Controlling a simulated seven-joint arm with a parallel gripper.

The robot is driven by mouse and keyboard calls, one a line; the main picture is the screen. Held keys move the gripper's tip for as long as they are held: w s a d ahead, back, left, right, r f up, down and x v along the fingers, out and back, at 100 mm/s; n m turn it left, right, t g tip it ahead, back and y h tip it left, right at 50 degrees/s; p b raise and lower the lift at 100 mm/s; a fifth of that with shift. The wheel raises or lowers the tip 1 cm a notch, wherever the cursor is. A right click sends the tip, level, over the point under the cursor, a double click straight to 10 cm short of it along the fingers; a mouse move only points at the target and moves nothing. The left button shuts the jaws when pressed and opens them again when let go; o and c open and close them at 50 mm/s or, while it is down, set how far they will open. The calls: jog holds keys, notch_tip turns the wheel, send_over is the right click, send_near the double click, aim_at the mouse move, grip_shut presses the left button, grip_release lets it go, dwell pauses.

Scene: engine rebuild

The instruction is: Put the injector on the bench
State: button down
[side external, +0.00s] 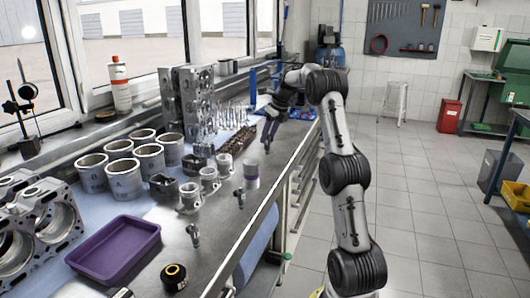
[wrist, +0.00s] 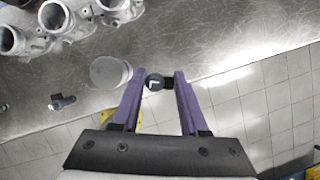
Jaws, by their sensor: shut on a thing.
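My gripper (side external: 269,130) is over the steel bench (side external: 222,228), toward its right edge, pointing down. In the wrist view its two purple fingers (wrist: 160,90) are closed on a dark injector (wrist: 154,82), seen end-on. In the side view the injector (side external: 267,146) hangs below the fingertips and looks roughly upright; it appears to be above the bench, though the gap is hard to judge. Other injectors stand on the bench along its front edge: one (side external: 240,198) near the middle and another (side external: 193,235) closer to the camera. One injector (wrist: 62,101) also shows in the wrist view.
Ported metal parts (side external: 209,181), cylinder liners (side external: 121,176) and engine blocks (side external: 38,225) fill the left side. A purple tray (side external: 116,248) lies at the front. Bare bench runs along the right edge.

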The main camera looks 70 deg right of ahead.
jog(key=shift+w+d+f, duration=0.6)
jog(key=shift+d+f, duration=0.2)
jog(key=shift+f, duration=0.8)
jog(key=shift+w+d+f, duration=0.65)
jog(key=shift+d+f, duration=0.2)
jog(key=shift+f, duration=0.7)
jog(key=shift+w+d+f, duration=0.6)
jog(key=shift+d+f, duration=0.2)
jog(key=shift+f, duration=0.8)
jog(key=shift+c, duration=2.2)
grip_release()
jog(key=shift+f, duration=0.15)
